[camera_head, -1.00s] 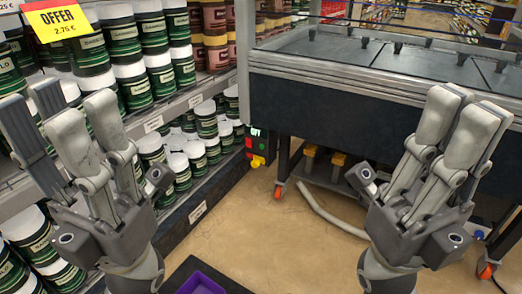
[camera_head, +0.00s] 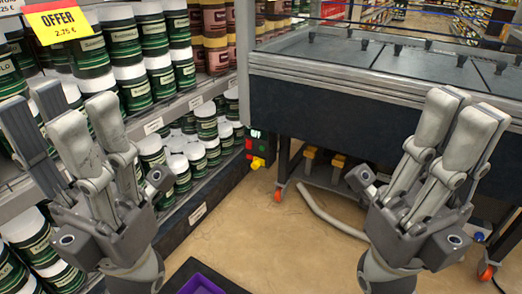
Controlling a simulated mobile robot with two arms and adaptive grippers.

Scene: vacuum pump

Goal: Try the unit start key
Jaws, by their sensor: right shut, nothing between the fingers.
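A small dark control box with red and green keys (camera_head: 256,148) is fixed at the left end of the black freezer-like unit (camera_head: 330,118). A small lit display (camera_head: 255,133) sits above the keys; its text is too small to read surely. A yellow part (camera_head: 258,163) is at the bottom of the box. My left gripper (camera_head: 66,112) is open and empty, left of the box in front of the shelves. My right gripper (camera_head: 462,118) is shut and empty, well right of the box in front of the unit. Neither gripper touches the box.
Shelves with green-labelled jars (camera_head: 124,43) and a yellow offer sign (camera_head: 57,20) stand on the left. A purple-lined tray (camera_head: 202,282) is at the bottom middle. A grey hose (camera_head: 325,213) lies under the unit beside an orange castor (camera_head: 279,193).

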